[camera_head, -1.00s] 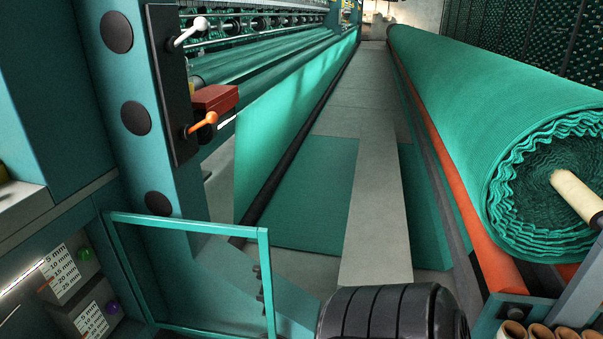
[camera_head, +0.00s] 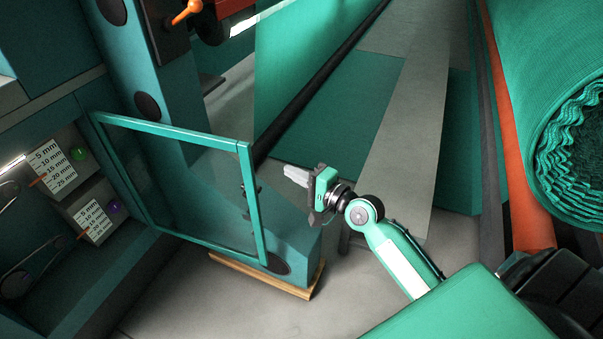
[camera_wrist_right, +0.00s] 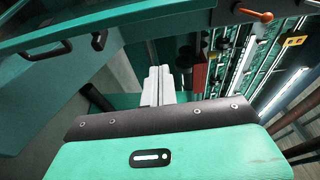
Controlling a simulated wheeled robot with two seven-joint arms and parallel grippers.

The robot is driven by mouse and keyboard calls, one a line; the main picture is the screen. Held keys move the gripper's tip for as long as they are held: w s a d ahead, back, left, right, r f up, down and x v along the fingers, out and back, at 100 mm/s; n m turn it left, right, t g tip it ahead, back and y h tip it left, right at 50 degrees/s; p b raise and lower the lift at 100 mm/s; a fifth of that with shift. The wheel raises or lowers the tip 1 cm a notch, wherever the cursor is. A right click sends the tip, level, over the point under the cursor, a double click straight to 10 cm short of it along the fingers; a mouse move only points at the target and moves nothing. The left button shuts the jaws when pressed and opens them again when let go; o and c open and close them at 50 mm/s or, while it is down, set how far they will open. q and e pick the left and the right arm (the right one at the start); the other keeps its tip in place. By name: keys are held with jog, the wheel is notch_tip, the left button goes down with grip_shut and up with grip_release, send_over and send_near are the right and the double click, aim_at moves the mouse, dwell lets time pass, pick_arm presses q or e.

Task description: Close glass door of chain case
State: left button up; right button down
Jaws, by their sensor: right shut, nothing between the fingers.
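The glass door (camera_head: 256,205) has a teal frame and stands swung open from the chain case (camera_head: 40,215) at the left of the head view. Its hinged side is toward the case and its free edge is toward the right. My right gripper (camera_head: 288,175) is shut and empty, just right of the door's free edge, with a small gap in the picture. In the right wrist view, its pale fingers (camera_wrist_right: 158,85) are together, and the teal door frame (camera_wrist_right: 110,18) crosses the top left with dark handles or hinges (camera_wrist_right: 50,50). My left gripper is not in view.
A machine post (camera_head: 160,80) with an orange-knobbed lever (camera_head: 188,10) stands behind the door. A large green netting roll (camera_head: 560,90) lies at the right. A wooden block (camera_head: 265,275) sits under the machine foot. Grey floor (camera_head: 200,305) is clear in front.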

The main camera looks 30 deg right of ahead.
jog(key=w+a, duration=0.4)
jog(key=a, duration=0.2)
jog(key=shift+w, duration=0.35)
jog(key=shift+a, duration=0.15)
